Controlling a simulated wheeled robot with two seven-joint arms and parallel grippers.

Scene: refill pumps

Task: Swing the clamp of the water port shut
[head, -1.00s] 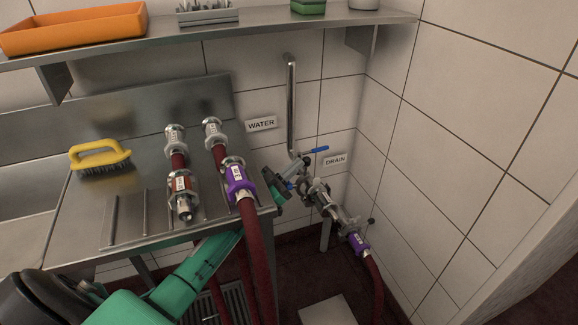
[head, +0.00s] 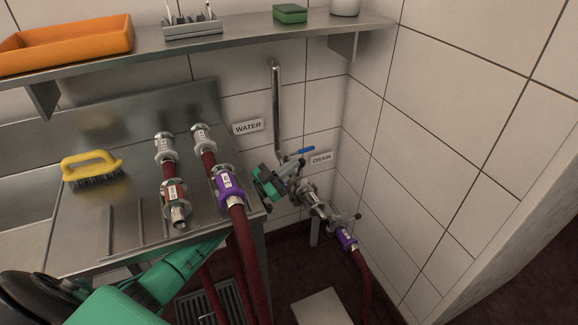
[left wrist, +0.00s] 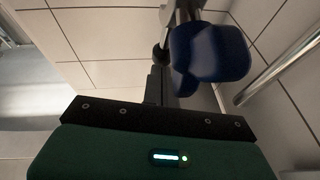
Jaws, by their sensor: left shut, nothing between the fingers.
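The water port's pipework runs down from the steel pipe (head: 277,105) on the wall, past a blue valve lever (head: 301,151). A purple-collared hose end (head: 347,240) sits at that clamp. My left gripper (head: 292,168) is shut and empty, close beside the pipe's lower end, and hides part of the fittings. A rounded blue part (left wrist: 212,53) is close in the left wrist view; I cannot tell whether it is the lever. My right gripper is out of view.
The steel bench carries a yellow brush (head: 91,168) and hose ends, one with a purple collar (head: 229,186). A shelf (head: 235,39) with an orange tray (head: 68,45) runs above. The tiled wall (head: 455,130) closes the right side. A pale box (head: 321,307) is on the floor.

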